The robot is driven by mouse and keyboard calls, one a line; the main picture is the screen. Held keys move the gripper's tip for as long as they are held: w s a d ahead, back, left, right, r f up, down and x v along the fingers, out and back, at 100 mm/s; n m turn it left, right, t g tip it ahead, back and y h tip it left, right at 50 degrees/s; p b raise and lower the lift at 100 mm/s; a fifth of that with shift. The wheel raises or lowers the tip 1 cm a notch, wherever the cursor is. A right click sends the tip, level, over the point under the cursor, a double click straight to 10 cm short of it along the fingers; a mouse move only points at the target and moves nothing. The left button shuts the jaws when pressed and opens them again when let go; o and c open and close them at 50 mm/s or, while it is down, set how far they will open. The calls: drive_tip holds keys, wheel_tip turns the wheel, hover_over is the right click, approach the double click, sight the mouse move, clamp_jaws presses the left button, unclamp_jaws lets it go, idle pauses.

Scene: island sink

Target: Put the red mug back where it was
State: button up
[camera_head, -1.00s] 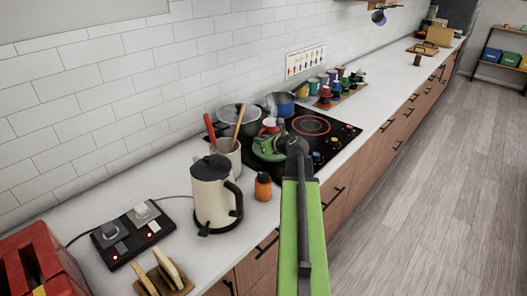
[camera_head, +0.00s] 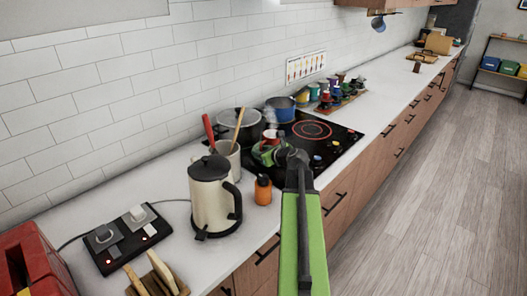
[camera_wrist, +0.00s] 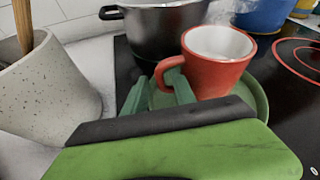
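The red mug (camera_wrist: 215,65) stands upright in the wrist view, its pale inside visible and its handle to the left. In the head view the mug (camera_head: 270,136) is small and partly hidden by my gripper (camera_head: 272,152). In the wrist view my gripper (camera_wrist: 160,92) has its green fingers on either side of the handle. Whether they press on it is not clear. A green round dish or pan (camera_wrist: 262,98) shows below and behind the mug. Whether the mug touches it is hidden.
The black cooktop (camera_head: 335,138) lies around the mug. A dark pot (camera_head: 240,125) and a blue pot (camera_head: 281,108) stand behind it. A utensil crock (camera_head: 228,155), a cream kettle (camera_head: 212,197) and an orange bottle (camera_head: 263,190) crowd the left. The counter farther right (camera_head: 395,95) has free room.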

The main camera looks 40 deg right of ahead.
drive_tip(key=shift+r+p, duration=0.3)
drive_tip(key=p+v, duration=0.4)
drive_tip(key=v, duration=0.6)
drive_tip(key=shift+s+r, duration=0.1)
drive_tip(key=shift+s, duration=0.3)
drive_tip(key=shift+s+d+r, duration=0.1)
drive_tip(key=shift+s, duration=0.1)
drive_tip(key=shift+d, duration=0.25)
drive_tip(key=shift+s, duration=0.1)
